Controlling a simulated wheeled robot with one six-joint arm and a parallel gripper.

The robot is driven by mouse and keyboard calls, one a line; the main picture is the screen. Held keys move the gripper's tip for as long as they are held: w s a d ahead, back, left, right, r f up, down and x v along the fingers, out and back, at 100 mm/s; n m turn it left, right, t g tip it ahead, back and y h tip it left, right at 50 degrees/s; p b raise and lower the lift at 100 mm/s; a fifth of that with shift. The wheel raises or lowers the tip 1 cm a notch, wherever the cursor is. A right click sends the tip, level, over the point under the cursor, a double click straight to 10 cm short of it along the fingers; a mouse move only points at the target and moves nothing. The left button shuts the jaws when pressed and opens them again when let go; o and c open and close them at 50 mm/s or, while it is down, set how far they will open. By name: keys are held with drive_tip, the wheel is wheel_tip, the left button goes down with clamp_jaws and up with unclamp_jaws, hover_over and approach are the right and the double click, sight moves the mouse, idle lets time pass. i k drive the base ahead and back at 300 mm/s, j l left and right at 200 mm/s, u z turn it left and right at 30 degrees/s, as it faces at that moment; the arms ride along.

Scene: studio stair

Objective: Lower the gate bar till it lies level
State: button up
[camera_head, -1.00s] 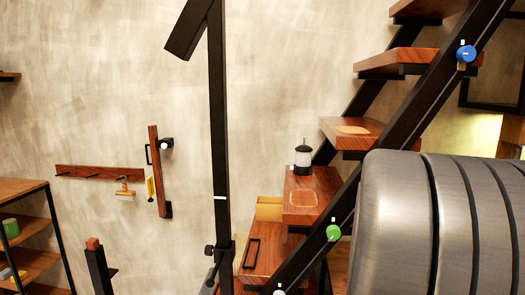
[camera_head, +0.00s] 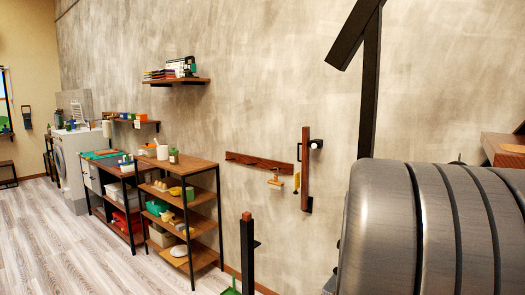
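A narrow reddish-wood bar (camera_head: 306,172), which looks like the gate bar, stands upright in front of the concrete wall. A black handle (camera_head: 299,152) is on its left side. A black fitting with a pale round end (camera_head: 316,144) is near its top, and its foot is dark. A black post with a wooden top (camera_head: 247,250) stands lower and to the left. My gripper is not in view. A large grey ribbed part of my arm fills the lower right and hides what is behind it.
A wall rail (camera_head: 258,161) with a hanging brush (camera_head: 275,181) is left of the bar. A loaded shelf unit (camera_head: 205,200) stands farther left. A tall black post (camera_head: 370,90) and part of a stair tread (camera_head: 505,146) are at right. Bare floor (camera_head: 75,250) lies at lower left.

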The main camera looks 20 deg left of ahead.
sight(305, 153)
drive_tip(key=u, duration=1.85)
drive_tip(key=i+u, duration=0.2)
drive_tip(key=i, duration=0.25)
drive_tip(key=i+l+u, duration=0.2)
drive_tip(key=i, duration=0.2)
drive_tip(key=i+u, duration=0.2)
drive_tip(key=i, duration=0.2)
drive_tip(key=i+z, duration=0.3)
drive_tip(key=i, duration=0.2)
drive_tip(key=i+z, duration=0.3)
drive_tip(key=i, duration=0.2)
drive_tip(key=i+j+z, duration=0.25)
drive_tip(key=i, duration=0.2)
drive_tip(key=i+l+z, duration=0.2)
drive_tip(key=z, duration=0.25)
drive_tip(key=i+l+z, duration=0.1)
drive_tip(key=z, duration=0.3)
drive_tip(key=i+z, duration=0.55)
drive_tip(key=z, duration=0.35)
drive_tip(key=i+j+z, duration=0.2)
drive_tip(key=z, duration=0.2)
